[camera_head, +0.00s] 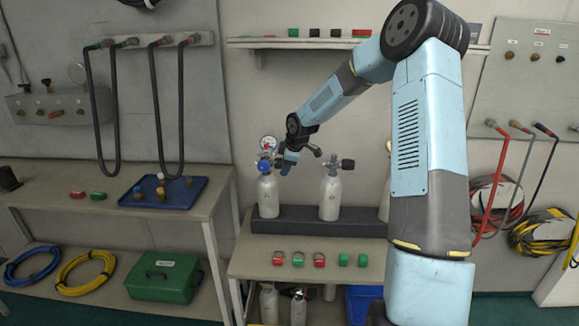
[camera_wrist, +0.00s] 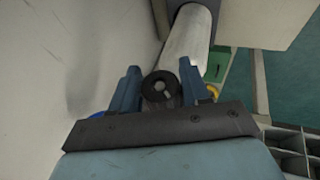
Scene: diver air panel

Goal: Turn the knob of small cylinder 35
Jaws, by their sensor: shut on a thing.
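A small pale cylinder (camera_head: 268,198) stands upright at the left of the dark rack, with a blue fitting and a round gauge (camera_head: 268,143) at its top. Its number is too small to read. My gripper (camera_head: 286,165) is at the right side of its valve. In the wrist view, a round black knob (camera_wrist: 161,84) sits between my two blue fingers, which are shut on it. The pale cylinder body (camera_wrist: 188,40) shows beyond it. In the head view the knob is hidden by my gripper.
Another cylinder (camera_head: 331,197) with a black side knob (camera_head: 347,164) stands to the right. A third is mostly hidden behind my arm. Red and green caps (camera_head: 319,260) lie along the bench front. A blue tray (camera_head: 163,197) with fittings is on the left bench.

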